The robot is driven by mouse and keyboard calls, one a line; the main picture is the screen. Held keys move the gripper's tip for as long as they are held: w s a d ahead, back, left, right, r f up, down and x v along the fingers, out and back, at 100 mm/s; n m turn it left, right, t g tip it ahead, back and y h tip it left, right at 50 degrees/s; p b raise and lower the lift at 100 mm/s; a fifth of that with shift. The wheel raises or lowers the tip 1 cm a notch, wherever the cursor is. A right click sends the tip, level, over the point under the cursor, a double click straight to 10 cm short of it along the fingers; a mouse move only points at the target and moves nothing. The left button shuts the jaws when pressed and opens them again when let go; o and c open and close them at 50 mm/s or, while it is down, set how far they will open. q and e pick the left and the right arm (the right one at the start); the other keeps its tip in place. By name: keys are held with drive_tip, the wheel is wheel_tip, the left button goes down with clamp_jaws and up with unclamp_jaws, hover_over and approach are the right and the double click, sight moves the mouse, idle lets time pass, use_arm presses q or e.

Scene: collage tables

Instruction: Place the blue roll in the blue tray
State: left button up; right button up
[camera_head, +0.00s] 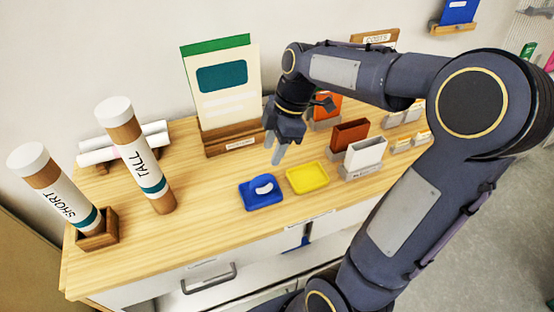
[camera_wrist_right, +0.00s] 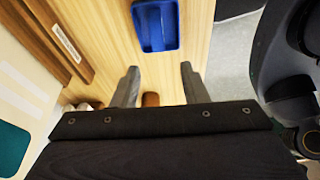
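The blue tray (camera_head: 262,203) lies near the table's front edge, left of a yellow tray. A white rounded patch shows on it in the head view; I cannot tell what it is. The blue tray (camera_wrist_right: 157,24) also shows at the top of the right wrist view, cut by the frame edge. My right gripper (camera_head: 277,158) hangs above the table behind the blue tray, fingers pointing down. In the right wrist view its fingers (camera_wrist_right: 158,83) stand wide apart with nothing held between them. I cannot make out a blue roll. My left gripper is not in view.
Two tall tubes marked TALL (camera_head: 140,155) and SHORT (camera_head: 62,192) stand at the left. The yellow tray (camera_head: 307,178) and several small bins, including a white one (camera_head: 364,155), fill the right. Bare wood lies left of the blue tray.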

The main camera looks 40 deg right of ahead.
drive_tip(key=s+a+m+t, duration=0.2)
drive_tip(key=s+a+m, duration=0.2)
drive_tip(key=s+m, duration=0.3)
drive_tip(key=s+a+m+t, duration=0.2)
drive_tip(key=s+a+m, duration=0.1)
drive_tip(key=s+m, duration=0.5)
drive_tip(key=shift+s+a+f+m+t+y, duration=0.3)
drive_tip(key=shift+a+f+m, duration=0.1)
drive_tip(key=shift+m, duration=0.4)
